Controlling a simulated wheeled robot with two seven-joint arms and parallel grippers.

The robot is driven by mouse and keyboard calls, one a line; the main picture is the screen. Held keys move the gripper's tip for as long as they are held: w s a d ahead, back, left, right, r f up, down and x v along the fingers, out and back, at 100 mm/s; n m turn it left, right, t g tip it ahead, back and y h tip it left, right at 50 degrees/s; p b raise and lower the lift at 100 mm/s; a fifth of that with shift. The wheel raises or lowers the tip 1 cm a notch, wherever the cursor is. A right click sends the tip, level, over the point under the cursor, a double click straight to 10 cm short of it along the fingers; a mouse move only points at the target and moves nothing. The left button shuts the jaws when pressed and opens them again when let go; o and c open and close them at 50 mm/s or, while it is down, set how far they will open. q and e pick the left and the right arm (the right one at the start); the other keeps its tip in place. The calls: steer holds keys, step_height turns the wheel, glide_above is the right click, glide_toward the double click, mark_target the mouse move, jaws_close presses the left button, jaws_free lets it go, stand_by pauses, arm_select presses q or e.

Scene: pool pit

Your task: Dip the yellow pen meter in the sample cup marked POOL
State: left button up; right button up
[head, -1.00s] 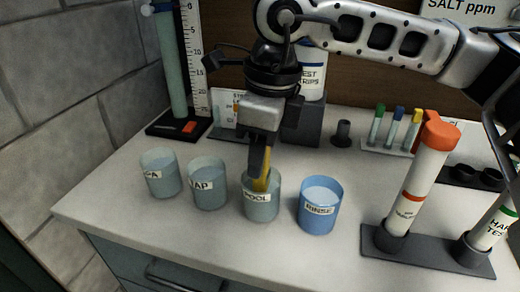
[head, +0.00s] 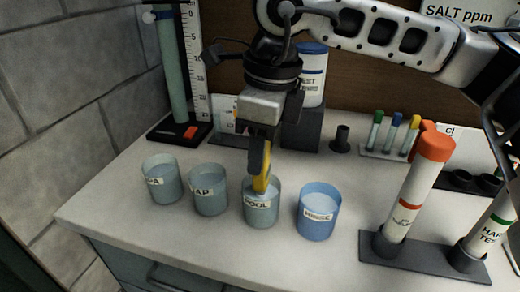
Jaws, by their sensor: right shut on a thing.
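My right gripper (head: 260,165) comes down from above and is shut on the yellow pen meter (head: 261,184). The pen meter points down, with its lower end inside the mouth of the cup marked POOL (head: 260,213). Its tip is hidden behind the cup's front wall, so I cannot tell how deep it reaches. The POOL cup stands upright on the white counter, third from the left in a row of cups. My left gripper is not in view.
A cup ending in "A" (head: 163,183) and the TAP cup (head: 209,195) stand left of POOL. The blue RINSE cup (head: 318,218) stands close on its right. The counter's front strip (head: 200,240) is clear.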

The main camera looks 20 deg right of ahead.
steer(key=shift+r+p, duration=0.3)
steer(key=shift+r, duration=0.5)
steer(key=shift+r+p, duration=0.55)
steer(key=shift+r, duration=0.3)
steer(key=shift+r+p, duration=1.3)
steer(key=shift+r, duration=1.15)
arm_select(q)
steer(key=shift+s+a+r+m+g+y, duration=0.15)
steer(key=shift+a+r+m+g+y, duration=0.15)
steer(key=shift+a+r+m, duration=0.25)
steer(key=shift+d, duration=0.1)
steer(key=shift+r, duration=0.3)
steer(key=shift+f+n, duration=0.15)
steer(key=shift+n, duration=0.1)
